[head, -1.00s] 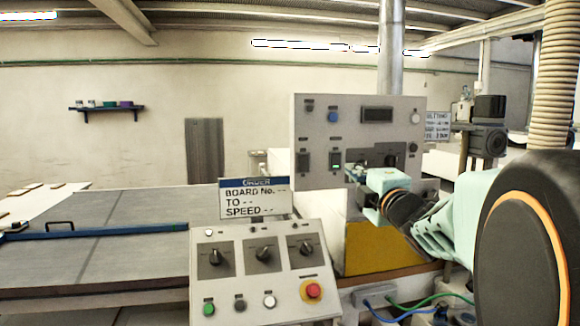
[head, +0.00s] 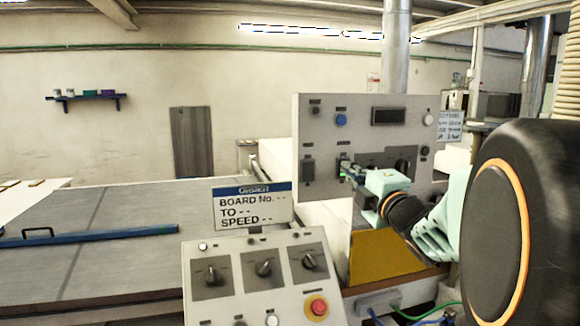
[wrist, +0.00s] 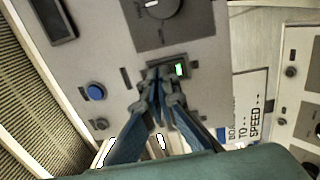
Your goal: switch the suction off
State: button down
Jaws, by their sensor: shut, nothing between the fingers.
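A grey upright control panel (head: 312,118) stands behind the sloped desk, with its labels too small to read. A switch with a green lit face (wrist: 181,70) is on it; in the head view it is mostly hidden behind my fingers. My gripper (wrist: 160,78) is shut and empty. Its fingertips are at the switch, over one side of it, with the green part showing beside them; I cannot tell whether they touch. In the head view my gripper (head: 350,172) reaches the panel from the right. Which control is the suction's cannot be read.
A dark switch (head: 308,171) is left of the lit one. A blue button (head: 341,120) and a rotary knob (wrist: 160,6) are also on the panel. The sloped desk (head: 225,308) with knobs and a red stop button (head: 319,307) stands in front, beside an order sign (head: 252,208).

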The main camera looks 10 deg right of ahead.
dwell(0.3)
jog(key=r+g+p, duration=0.1)
jog(key=p, duration=0.2)
jog(key=shift+w+g, duration=0.3)
jog(key=shift+w, duration=0.1)
jog(key=shift+r, duration=0.1)
jog(key=shift+a, duration=0.1)
